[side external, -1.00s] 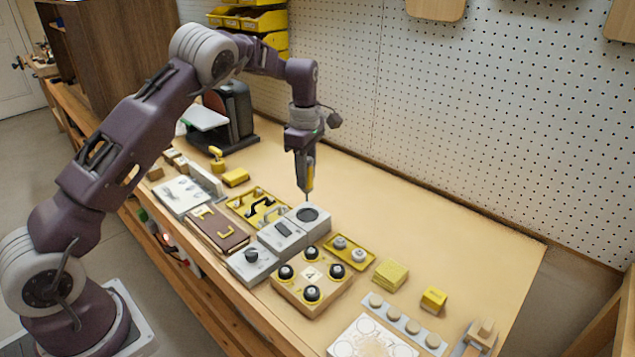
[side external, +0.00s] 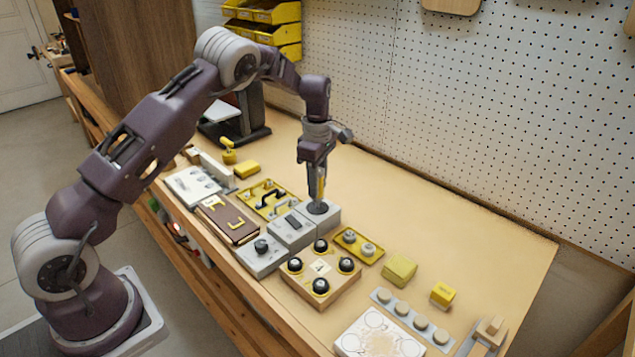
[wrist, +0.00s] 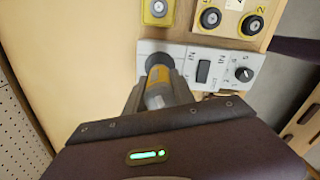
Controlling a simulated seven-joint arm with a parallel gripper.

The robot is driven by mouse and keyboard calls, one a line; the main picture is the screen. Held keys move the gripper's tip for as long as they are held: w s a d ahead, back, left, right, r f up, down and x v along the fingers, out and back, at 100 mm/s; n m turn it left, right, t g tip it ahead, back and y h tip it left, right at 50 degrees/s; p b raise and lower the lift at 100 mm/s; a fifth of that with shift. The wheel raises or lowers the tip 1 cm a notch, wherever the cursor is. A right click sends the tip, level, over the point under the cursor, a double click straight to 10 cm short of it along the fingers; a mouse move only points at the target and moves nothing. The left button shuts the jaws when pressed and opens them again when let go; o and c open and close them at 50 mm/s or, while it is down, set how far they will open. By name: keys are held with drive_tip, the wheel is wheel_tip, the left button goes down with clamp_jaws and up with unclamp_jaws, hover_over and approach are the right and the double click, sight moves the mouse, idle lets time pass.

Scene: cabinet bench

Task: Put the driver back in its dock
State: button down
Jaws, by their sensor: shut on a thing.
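The driver (side external: 323,185) has a yellow and grey handle and is upright in my gripper (side external: 318,187). The dock (side external: 331,219) is a grey block with a round black socket on top, at the end of a row of grey blocks. The driver's lower end is at the socket, and its thin shaft no longer shows above it; how deep it sits I cannot tell. In the wrist view the driver (wrist: 157,92) lies between the fingers of my gripper (wrist: 158,97), which are shut on it, with the dock's black socket (wrist: 159,61) just beyond and partly covered.
Grey blocks with a rocker switch (side external: 292,220) and a knob (side external: 261,246) adjoin the dock. A wooden box with black knobs (side external: 320,268) and a yellow tray (side external: 357,247) are close by. The bench behind the dock, toward the pegboard, is clear.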

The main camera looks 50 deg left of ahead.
drive_tip(key=shift+f, duration=2.25)
idle(2.0)
drive_tip(key=c, duration=0.7)
unclamp_jaws()
drive_tip(key=shift+r, duration=3.55)
